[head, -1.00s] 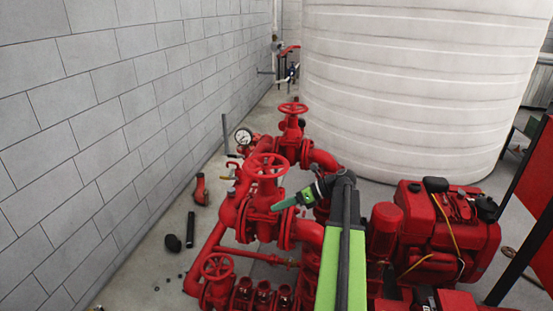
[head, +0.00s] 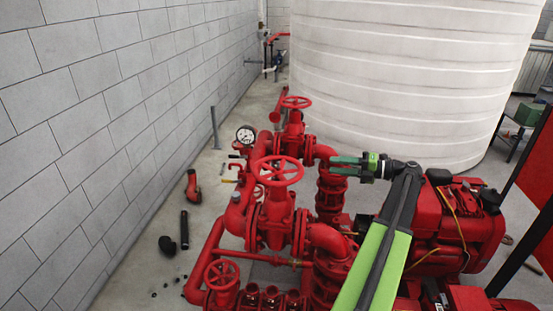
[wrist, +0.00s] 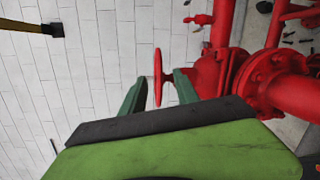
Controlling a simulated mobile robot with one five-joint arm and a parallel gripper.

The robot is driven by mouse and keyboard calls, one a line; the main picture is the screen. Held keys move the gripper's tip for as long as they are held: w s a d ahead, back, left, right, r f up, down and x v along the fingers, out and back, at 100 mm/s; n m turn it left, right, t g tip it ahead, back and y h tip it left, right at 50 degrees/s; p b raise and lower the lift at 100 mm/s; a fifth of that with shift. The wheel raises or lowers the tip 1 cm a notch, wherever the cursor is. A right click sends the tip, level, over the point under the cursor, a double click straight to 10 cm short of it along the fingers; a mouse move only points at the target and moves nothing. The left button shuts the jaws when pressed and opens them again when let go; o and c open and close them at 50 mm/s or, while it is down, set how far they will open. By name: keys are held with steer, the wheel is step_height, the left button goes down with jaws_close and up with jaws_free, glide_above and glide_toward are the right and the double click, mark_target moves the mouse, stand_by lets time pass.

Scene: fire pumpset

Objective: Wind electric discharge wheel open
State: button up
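In the head view, three red handwheels top the red valves: a middle one (head: 275,170), a back one (head: 296,102) and a front-left one (head: 220,273). No label shows which is the electric discharge wheel. My gripper (head: 332,165) is open and empty, pointing left, to the right of the middle and back wheels. In the wrist view, a red wheel (wrist: 158,73) shows edge-on, framed between the two spread green fingers of my gripper (wrist: 160,82). Its near rim looks clear of both fingers; I cannot tell its depth from the fingertips.
A white ribbed tank (head: 400,75) stands behind. A red engine (head: 455,225) is at right. Red pipes (head: 328,240) lie below my arm. A pressure gauge (head: 246,134) stands left of the valves.

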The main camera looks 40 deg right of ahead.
mark_target(294, 162)
steer(key=b+x, duration=0.1)
steer(key=x, duration=1.6)
steer(key=shift+w+a+r, duration=0.1)
steer(key=shift+w+a, duration=0.2)
steer(key=shift+a, duration=0.05)
steer(key=shift+c, duration=0.4)
steer(key=c, duration=0.7)
jaws_close()
